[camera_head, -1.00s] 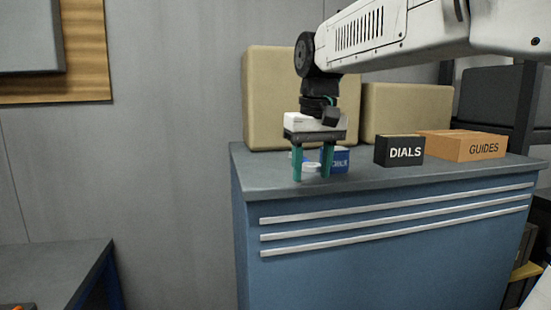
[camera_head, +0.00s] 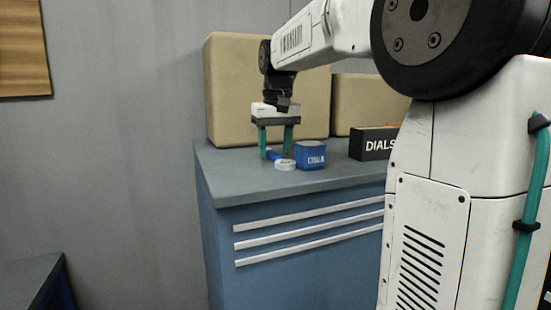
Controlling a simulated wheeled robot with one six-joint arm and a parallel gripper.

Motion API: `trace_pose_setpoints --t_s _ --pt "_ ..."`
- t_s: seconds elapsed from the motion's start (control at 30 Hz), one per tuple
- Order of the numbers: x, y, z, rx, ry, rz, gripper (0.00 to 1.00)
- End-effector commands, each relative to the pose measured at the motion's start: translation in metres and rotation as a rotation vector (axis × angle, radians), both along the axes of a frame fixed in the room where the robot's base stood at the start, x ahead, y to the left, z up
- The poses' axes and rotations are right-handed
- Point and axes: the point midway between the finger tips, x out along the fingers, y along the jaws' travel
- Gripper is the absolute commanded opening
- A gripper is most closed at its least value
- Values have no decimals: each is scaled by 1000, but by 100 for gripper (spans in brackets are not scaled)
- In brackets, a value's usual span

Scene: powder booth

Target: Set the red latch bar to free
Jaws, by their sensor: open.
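No red latch bar shows in the head view. My gripper (camera_head: 276,155) hangs downward over the left part of the blue cabinet's grey top (camera_head: 230,175). Its two teal fingers are apart. A small blue item (camera_head: 273,154) shows between or behind the fingertips, and a white ring-shaped roll (camera_head: 285,165) lies just in front of them. I cannot tell whether the fingers touch either one.
A blue box (camera_head: 311,156) stands right of my gripper. A black DIALS box (camera_head: 372,144) is farther right, partly hidden by my arm. Tan cases (camera_head: 225,90) stand behind. A dark bench (camera_head: 30,278) is at lower left.

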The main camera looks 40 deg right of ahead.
Motion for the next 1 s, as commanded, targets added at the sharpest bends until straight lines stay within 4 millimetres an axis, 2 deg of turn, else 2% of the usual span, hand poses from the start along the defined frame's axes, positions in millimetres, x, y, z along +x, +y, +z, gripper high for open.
trace_pose_setpoints --t_s 0.1,0.3,0.33,0.47,0.5,0.83,1.0 --pt "1 -1 -7 0 0 -1 47" --pt "1 -2 -8 0 -1 -3 47" --pt "0 -2 -8 0 -1 -3 42" --pt "0 -2 -8 0 -1 -3 6" --pt "0 -3 -8 0 -1 -4 0" --pt "0 -3 -6 -1 -2 -4 0" --pt "-4 -1 5 -1 -3 -4 0"
